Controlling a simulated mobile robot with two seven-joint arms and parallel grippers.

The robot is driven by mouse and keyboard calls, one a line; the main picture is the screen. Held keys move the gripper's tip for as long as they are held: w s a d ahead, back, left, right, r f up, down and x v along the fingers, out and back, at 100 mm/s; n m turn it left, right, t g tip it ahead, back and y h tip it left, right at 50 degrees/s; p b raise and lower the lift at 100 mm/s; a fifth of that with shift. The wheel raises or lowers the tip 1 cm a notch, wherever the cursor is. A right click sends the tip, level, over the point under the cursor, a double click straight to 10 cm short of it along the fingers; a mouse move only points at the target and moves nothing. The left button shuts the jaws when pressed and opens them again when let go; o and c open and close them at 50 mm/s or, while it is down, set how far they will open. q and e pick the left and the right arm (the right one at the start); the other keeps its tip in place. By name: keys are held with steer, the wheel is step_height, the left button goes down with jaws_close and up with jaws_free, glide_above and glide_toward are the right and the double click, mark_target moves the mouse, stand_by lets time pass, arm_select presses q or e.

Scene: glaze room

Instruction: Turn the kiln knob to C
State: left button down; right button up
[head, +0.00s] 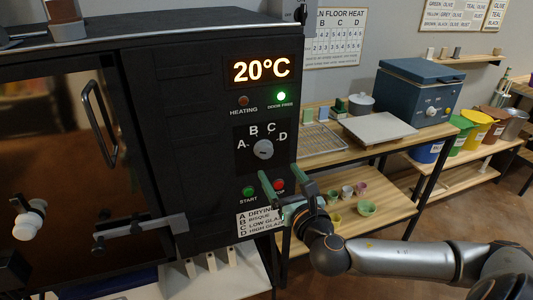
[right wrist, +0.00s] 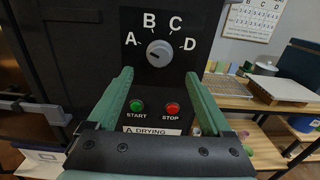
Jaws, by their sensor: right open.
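The kiln knob (head: 263,149) is a round grey dial on the black kiln panel, with the letters A, B, C, D in an arc above it. In the right wrist view the knob (right wrist: 159,54) shows a short dark mark toward its lower left; I cannot tell surely which letter it indicates. My right gripper (head: 280,173) has green fingers and is open and empty. It is below the knob, in front of the START and STOP buttons, apart from the knob. In the right wrist view the gripper's fingertips (right wrist: 158,75) stand either side below the knob. My left gripper is not in view.
The green START button (head: 249,191) and red STOP button (head: 279,185) sit below the knob. The display (head: 261,69) reads 20°C; the DOOR FREE lamp (head: 281,96) glows green. The kiln door handle (head: 100,125) is at left. A wooden shelf (head: 380,213) with small cups stands at right.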

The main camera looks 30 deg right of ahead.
mark_target(267, 153)
steer(key=x, duration=0.9)
steer(key=shift+p, duration=0.4)
steer(key=c, duration=1.2)
